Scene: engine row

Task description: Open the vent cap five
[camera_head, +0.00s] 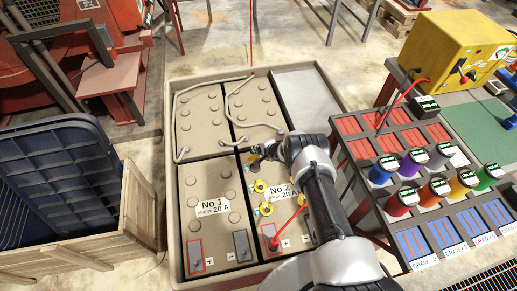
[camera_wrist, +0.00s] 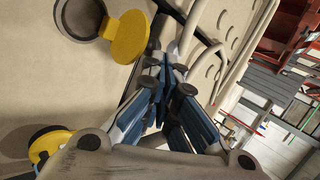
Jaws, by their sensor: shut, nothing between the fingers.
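Battery No 2 (camera_head: 286,215) stands in a tan tray and has yellow vent caps on its top. One yellow cap (camera_head: 260,186) and another (camera_head: 266,209) show in the head view; I cannot read which is number five. In the wrist view a yellow cap (camera_wrist: 130,36) lies flipped back beside a dark round opening (camera_wrist: 80,17). A second yellow cap (camera_wrist: 50,143) shows at the lower left, partly hidden by my gripper body. My gripper (camera_wrist: 162,78) is shut and empty, beside the flipped cap. In the head view my gripper (camera_head: 257,157) is over the battery's far end, its contact unclear.
Battery No 1 (camera_head: 212,213) stands to the left. Cables run over the batteries behind. A red lead (camera_head: 290,218) rises from No 2. A bench with coloured cups (camera_head: 398,203) stands at right, a wooden crate (camera_head: 80,232) at left. An empty grey bay (camera_head: 307,96) is at back right.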

